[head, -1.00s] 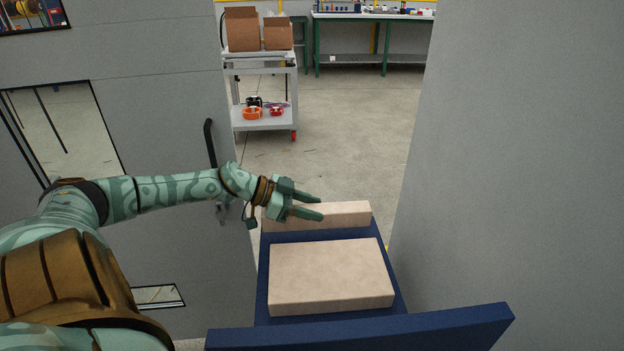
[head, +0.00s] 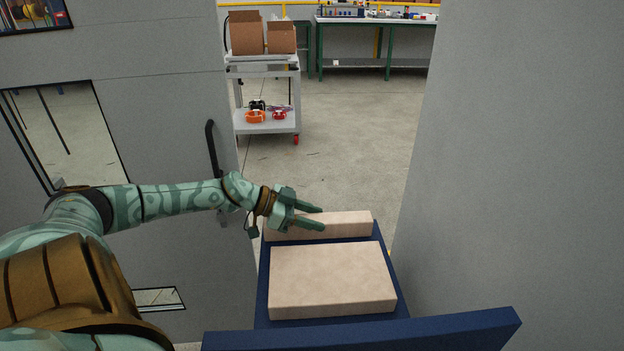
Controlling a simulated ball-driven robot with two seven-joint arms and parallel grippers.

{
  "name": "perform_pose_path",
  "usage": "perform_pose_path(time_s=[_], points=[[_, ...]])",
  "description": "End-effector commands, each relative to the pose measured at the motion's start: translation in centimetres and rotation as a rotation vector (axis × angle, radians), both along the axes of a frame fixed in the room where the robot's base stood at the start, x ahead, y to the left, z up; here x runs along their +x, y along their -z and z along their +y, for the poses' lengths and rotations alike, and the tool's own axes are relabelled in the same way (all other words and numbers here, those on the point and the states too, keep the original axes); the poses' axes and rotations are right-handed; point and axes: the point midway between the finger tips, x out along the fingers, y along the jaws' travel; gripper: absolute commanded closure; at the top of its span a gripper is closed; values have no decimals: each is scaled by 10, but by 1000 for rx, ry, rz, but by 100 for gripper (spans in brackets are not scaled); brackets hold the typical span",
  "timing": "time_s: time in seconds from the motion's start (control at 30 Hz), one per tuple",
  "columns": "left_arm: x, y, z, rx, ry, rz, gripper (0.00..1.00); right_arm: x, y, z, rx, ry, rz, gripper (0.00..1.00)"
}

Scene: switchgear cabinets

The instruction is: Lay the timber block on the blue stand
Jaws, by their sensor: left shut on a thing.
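A pale timber block (head: 349,225) stands at the far end of the blue stand (head: 387,258), lower middle of the head view. My left gripper (head: 320,218) reaches in from the left and is shut on this block, with its fingers at the block's upper left part. Whether the block's underside touches the stand cannot be told. A second, wider pale block (head: 330,278) lies flat on the stand, nearer to me, with a narrow blue gap between the two. My right gripper is out of view.
A blue bar (head: 362,332) crosses the near edge. A grey cabinet door with a dark handle (head: 213,150) stands at the left, and a grey panel (head: 520,170) at the right. Beyond, a trolley (head: 268,125) holds boxes; a green-legged workbench (head: 372,45) stands behind open floor.

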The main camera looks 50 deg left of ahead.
Motion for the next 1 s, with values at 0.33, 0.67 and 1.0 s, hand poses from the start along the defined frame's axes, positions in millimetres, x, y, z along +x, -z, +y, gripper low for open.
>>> perform_pose_path(time_s=[0.33,0.67,1.0], points=[[1,6,0,-1,0,-2,55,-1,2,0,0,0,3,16],[0,6,0,0,0,1,35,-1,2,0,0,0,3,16],[-38,-25,30,1,-4,1,35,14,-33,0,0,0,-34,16]])
